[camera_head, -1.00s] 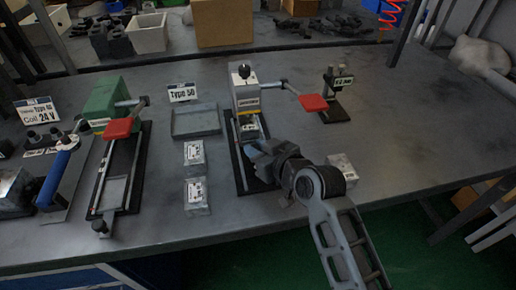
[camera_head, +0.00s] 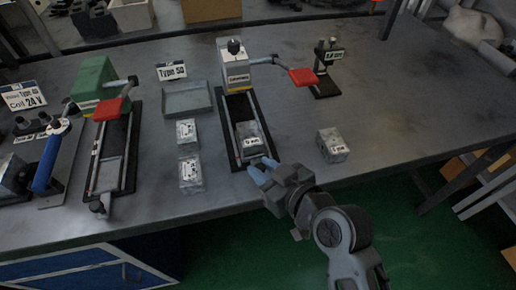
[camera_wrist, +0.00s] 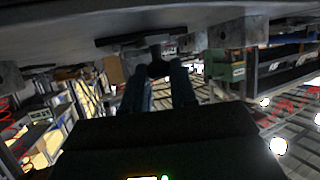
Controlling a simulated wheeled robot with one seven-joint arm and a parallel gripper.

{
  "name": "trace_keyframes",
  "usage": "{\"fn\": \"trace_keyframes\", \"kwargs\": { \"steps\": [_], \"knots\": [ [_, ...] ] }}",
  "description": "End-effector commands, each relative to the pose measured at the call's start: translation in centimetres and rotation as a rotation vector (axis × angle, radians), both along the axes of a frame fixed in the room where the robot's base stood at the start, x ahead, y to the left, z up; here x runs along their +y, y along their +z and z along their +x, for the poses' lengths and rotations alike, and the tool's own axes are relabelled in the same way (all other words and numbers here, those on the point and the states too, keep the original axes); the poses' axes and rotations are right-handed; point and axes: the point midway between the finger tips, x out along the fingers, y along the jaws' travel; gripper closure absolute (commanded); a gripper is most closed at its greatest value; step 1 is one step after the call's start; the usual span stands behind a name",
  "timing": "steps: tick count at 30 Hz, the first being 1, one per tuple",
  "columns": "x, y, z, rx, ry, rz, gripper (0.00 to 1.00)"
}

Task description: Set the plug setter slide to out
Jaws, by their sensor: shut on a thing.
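The middle press, a white and yellow body (camera_head: 236,72) with a red lever (camera_head: 303,77), stands on a long dark base (camera_head: 235,105). I cannot read its label. Its slide carries a grey labelled block (camera_head: 250,140) near the base's front end, clear of the press head. My gripper (camera_head: 262,172) is at the slide's front end, shut on the slide's knob. The knob is hidden by the fingers in the head view. In the wrist view a dark round knob (camera_wrist: 158,67) sits between the fingertips.
A green press (camera_head: 93,84) with a red lever stands to the left. Two labelled blocks (camera_head: 190,172) and an empty tray (camera_head: 187,100) lie between the presses. Another block (camera_head: 332,145) sits to the right. The table's right side is mostly clear.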

Motion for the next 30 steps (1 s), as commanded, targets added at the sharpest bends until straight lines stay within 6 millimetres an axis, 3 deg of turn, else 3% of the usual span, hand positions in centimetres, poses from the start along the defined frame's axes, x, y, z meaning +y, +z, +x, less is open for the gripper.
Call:
{"fn": "trace_keyframes", "kwargs": {
  "steps": [4,14,15,18,21,30],
  "knots": [
    [-0.32,-0.09,-1.27,0.003,0.001,-0.001,1.0],
    [-0.35,-0.16,-1.52,0.006,0.002,-0.002,1.0],
    [-0.35,-0.18,-1.53,0.007,0.003,-0.002,0.69],
    [-0.34,-0.14,-1.49,0.005,0.002,-0.001,0.6],
    [-0.35,-0.09,-1.43,0.004,0.002,-0.002,0.5],
    [-0.59,0.06,-1.63,0.002,0.0,-0.001,0.5]
  ]
}}
